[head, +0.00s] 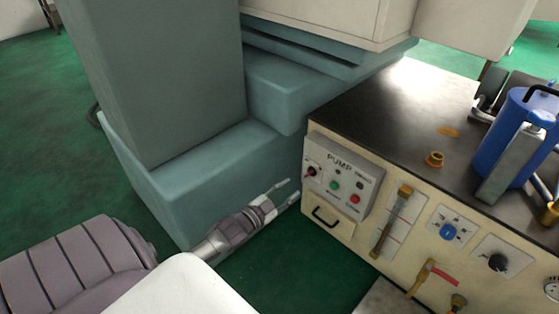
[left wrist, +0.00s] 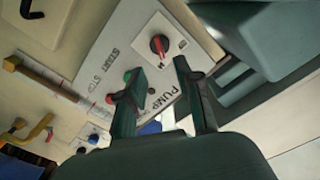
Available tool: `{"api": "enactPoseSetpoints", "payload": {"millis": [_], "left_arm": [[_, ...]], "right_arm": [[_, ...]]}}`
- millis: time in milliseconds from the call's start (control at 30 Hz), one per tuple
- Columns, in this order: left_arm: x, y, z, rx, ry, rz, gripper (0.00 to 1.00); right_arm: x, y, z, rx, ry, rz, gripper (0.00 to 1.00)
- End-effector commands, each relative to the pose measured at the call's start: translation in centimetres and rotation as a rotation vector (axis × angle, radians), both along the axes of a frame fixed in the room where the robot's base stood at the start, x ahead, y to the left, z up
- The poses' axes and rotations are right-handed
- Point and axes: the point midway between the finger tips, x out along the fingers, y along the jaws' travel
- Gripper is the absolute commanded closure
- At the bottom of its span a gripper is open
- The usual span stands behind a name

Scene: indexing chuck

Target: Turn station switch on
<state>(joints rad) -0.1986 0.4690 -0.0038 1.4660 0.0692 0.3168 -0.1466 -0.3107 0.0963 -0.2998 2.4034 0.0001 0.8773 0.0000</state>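The station's pump panel (head: 344,180) is a pale plate lettered PUMP on the front left of the cream cabinet. Its rotary switch (head: 311,171), red and black, sits at the panel's left end. In the left wrist view the switch (left wrist: 159,45) shows just beyond the fingertips, its red mark clear. My left gripper (head: 291,189) is open and empty, just left of the panel and a little below the switch. In the left wrist view its two fingers (left wrist: 159,68) are spread apart, with the PUMP lettering behind them. They appear apart from the switch. My right gripper is not visible.
A green button (head: 334,185) and a red button (head: 355,199) are on the same panel. A drawer handle (head: 325,217) is below. A blue valve knob (head: 448,232) and a black knob (head: 497,262) are further right. A teal machine base (head: 215,170) stands close behind my left gripper.

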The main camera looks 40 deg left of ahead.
Motion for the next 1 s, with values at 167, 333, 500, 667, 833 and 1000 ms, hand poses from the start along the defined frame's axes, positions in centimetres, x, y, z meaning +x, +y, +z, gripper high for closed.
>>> {"api": "enactPoseSetpoints", "payload": {"millis": [167,333,500,667,833,1000], "left_arm": [[-2.7,0.2,0.0,0.000,0.000,0.000,0.66],[-3.6,0.3,0.0,0.000,0.000,0.000,0.66],[-3.7,0.3,0.0,0.000,-0.001,-0.001,0.66],[-3.6,0.3,0.0,0.000,-0.001,-0.001,0.66],[-3.6,0.3,0.0,0.000,-0.001,-0.001,0.66],[-3.5,-1.5,1.3,-0.023,-0.039,-0.028,0.66]], "right_arm": [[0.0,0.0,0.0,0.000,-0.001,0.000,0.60],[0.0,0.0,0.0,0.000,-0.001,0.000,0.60],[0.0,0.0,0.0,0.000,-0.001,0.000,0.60],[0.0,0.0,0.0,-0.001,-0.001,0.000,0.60],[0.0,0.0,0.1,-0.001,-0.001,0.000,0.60],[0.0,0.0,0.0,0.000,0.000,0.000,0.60]]}}
